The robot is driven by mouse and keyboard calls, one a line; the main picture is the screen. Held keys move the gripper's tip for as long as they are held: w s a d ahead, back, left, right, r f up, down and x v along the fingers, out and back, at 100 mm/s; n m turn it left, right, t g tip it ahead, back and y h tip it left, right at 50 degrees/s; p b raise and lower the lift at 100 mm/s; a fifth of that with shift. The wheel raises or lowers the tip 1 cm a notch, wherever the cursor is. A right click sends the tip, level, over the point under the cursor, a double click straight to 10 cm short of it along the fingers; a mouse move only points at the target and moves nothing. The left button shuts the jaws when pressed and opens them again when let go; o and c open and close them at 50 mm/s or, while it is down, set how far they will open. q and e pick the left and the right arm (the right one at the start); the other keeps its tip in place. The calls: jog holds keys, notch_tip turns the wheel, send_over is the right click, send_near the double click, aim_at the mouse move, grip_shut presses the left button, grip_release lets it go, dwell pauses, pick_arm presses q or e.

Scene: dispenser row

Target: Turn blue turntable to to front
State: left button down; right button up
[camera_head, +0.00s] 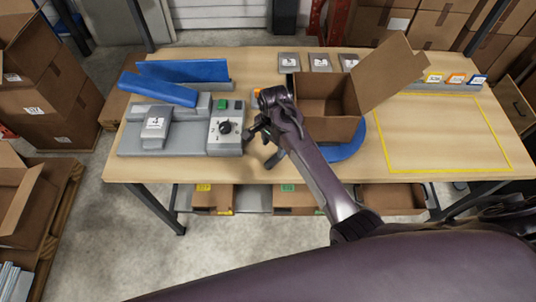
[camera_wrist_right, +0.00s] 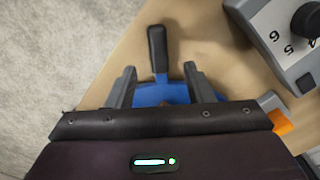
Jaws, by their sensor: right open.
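The blue turntable (camera_head: 347,151) lies on the wooden table under an open cardboard box (camera_head: 328,128); most of its disc is hidden by the box and my right arm. In the right wrist view the turntable's blue part (camera_wrist_right: 160,93) shows between my fingers, and a black handle (camera_wrist_right: 157,48) sticks out from it. My right gripper (camera_head: 263,146) is near the table's front edge, left of the box. In the wrist view the right gripper (camera_wrist_right: 160,72) is open, its fingers apart on either side of the handle's inner end. My left gripper is out of view.
A grey control box with a black dial (camera_head: 225,127) stands close left of my right gripper. An orange piece (camera_wrist_right: 281,122) is near the right finger. A yellow-outlined area (camera_head: 445,135) on the table's right is clear. Cartons (camera_head: 212,198) sit on a shelf below.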

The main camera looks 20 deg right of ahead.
aim_at(273, 159)
notch_tip(273, 159, down, 5)
jog(key=shift+s+d+f+p, duration=0.15)
jog(key=shift+p, duration=0.35)
jog(key=shift+f, duration=0.8)
jog(key=shift+c, duration=0.5)
grip_shut()
